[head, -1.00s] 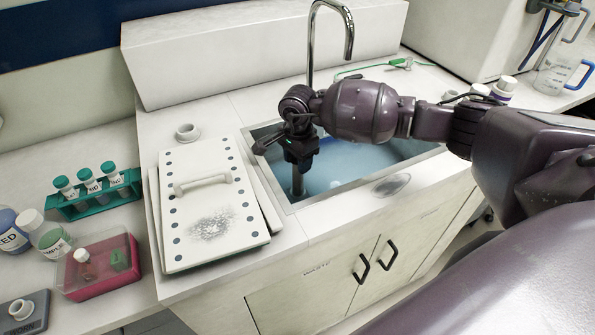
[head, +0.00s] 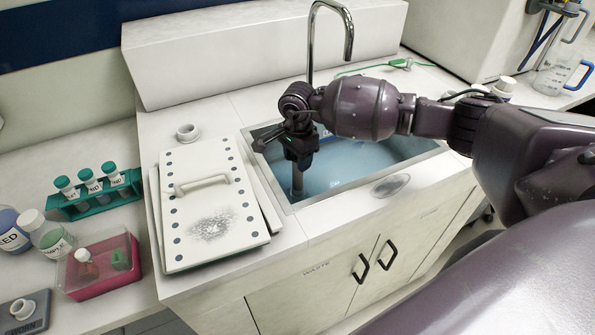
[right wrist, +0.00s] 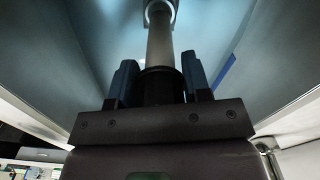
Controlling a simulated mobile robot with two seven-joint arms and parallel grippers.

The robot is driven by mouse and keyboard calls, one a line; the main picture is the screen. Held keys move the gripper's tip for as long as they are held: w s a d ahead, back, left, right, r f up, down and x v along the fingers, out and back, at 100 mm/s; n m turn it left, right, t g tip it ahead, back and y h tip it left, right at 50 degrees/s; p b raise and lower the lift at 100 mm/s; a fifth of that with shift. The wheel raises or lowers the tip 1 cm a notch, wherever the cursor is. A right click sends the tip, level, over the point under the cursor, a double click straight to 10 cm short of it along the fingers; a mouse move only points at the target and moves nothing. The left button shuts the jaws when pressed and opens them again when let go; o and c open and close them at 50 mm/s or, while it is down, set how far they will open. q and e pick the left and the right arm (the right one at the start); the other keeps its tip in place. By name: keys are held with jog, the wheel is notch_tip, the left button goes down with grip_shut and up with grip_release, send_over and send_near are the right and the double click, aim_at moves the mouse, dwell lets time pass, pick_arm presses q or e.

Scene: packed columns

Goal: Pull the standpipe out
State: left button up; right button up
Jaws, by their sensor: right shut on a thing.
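The standpipe (head: 297,180) is a grey upright tube near the left end of the sink (head: 370,160), which holds bluish water. My right gripper (head: 298,160) is over the sink, pointing down and shut on the standpipe's upper part. In the right wrist view the standpipe (right wrist: 160,45) runs away from between the two fingers (right wrist: 158,85) toward a pale ring (right wrist: 160,10) at its far end. Whether that end is seated in the drain I cannot tell. My left gripper is not in view.
A chrome faucet (head: 311,60) arches behind my right gripper. White panels with a handle (head: 203,184) lie on the counter left of the sink. A green tube rack (head: 95,195), bottles and a red box (head: 103,280) stand farther left. Cupboard doors (head: 375,270) are below.

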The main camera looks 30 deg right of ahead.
jog(key=shift+r, duration=0.35)
